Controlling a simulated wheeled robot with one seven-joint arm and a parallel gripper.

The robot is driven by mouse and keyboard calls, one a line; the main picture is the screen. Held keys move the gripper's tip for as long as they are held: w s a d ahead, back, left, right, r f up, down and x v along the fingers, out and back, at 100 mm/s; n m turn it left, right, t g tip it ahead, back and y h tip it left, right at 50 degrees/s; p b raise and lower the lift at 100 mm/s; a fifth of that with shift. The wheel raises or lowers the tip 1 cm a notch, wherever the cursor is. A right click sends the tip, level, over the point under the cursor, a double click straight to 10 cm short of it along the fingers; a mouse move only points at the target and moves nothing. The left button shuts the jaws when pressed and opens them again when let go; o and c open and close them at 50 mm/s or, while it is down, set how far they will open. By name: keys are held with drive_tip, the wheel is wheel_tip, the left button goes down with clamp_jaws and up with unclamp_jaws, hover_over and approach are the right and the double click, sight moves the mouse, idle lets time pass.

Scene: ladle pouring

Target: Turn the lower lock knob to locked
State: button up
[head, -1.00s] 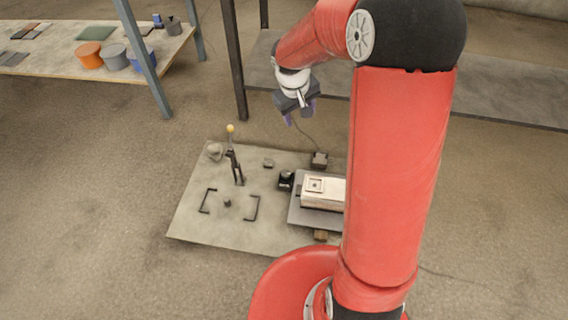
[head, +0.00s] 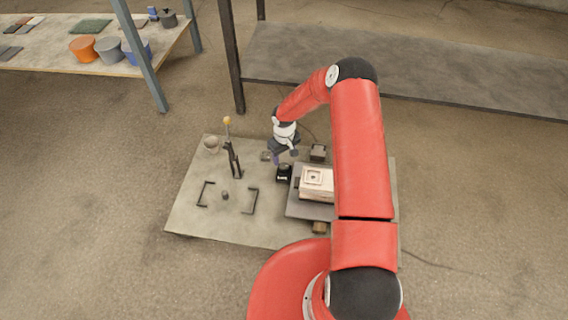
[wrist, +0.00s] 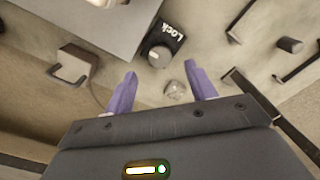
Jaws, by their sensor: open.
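The lock knob (wrist: 158,56) is a round grey knob on a small black box with the word "Lock" on it. The box also shows in the head view (head: 284,173), left of the grey platform. My gripper (wrist: 160,72) is open, with its two purple fingers spread and nothing between them. In the wrist view the knob lies just beyond the fingertips, between their lines, apart from them. In the head view my gripper (head: 277,158) hangs just above and behind the black box. Only one lock knob shows clearly; its exact setting is hard to read.
A lever (head: 233,160) with a yellow ball stands left of the lock box. Dark brackets (head: 252,201) and a small peg (head: 225,195) are on the board's left. A pale box (head: 317,184) sits on the grey platform. A dark block (head: 318,152) stands behind it.

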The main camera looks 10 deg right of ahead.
sight(284, 165)
wheel_tip(284, 165, down, 5)
drive_tip(key=shift+f, duration=0.1)
idle(0.3)
drive_tip(key=c, duration=1)
